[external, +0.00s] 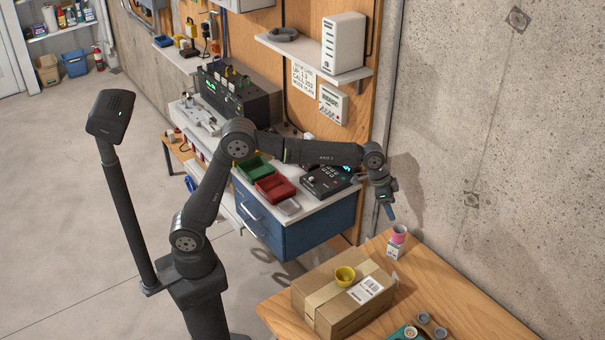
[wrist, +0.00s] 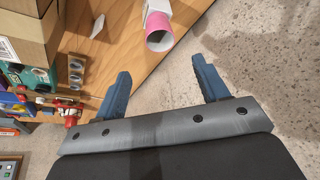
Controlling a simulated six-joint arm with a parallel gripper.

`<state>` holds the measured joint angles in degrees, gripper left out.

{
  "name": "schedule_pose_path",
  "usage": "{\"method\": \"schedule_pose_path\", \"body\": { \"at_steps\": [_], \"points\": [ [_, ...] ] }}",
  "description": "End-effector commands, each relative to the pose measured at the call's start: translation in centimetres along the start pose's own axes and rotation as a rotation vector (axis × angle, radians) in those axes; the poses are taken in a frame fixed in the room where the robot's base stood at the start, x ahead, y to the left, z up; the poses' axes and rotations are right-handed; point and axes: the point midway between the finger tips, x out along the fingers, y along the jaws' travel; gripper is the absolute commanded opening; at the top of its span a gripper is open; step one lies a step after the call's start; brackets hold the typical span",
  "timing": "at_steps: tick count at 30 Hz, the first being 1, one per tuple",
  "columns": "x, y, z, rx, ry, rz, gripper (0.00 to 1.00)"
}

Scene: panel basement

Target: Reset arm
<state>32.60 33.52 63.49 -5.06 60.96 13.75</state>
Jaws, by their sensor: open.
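My arm stretches out to the right in the external view, and my gripper (external: 389,211) hangs at its end, pointing down near the concrete wall. It is above and beyond the far edge of the wooden table (external: 451,288). In the wrist view my gripper (wrist: 163,88) shows two blue fingers spread wide apart, with nothing between them. A pink cup-like roll (wrist: 160,36) lies in view past the fingertips, apart from them. The same pink thing (external: 398,234) sits on a small white box on the table in the external view.
A blue drawer cabinet (external: 296,225) with green and red bins (external: 275,187) stands behind my arm. The concrete wall (external: 500,130) is close on the right. A shelf with a white device (external: 343,43) is above.

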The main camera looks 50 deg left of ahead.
Motion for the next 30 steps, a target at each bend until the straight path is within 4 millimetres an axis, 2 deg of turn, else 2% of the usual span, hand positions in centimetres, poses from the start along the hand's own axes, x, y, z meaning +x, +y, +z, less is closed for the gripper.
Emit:
{"method": "schedule_pose_path", "body": {
  "at_steps": [8, 14, 30],
  "points": [
    [0.1, 0.0, 0.0, 0.0, -0.001, 0.0, 0.67],
    [1.9, 0.0, 0.1, 0.0, -0.004, 0.001, 0.67],
    [12.3, 0.0, 0.1, 0.0, -0.004, 0.001, 0.67]
  ]
}}
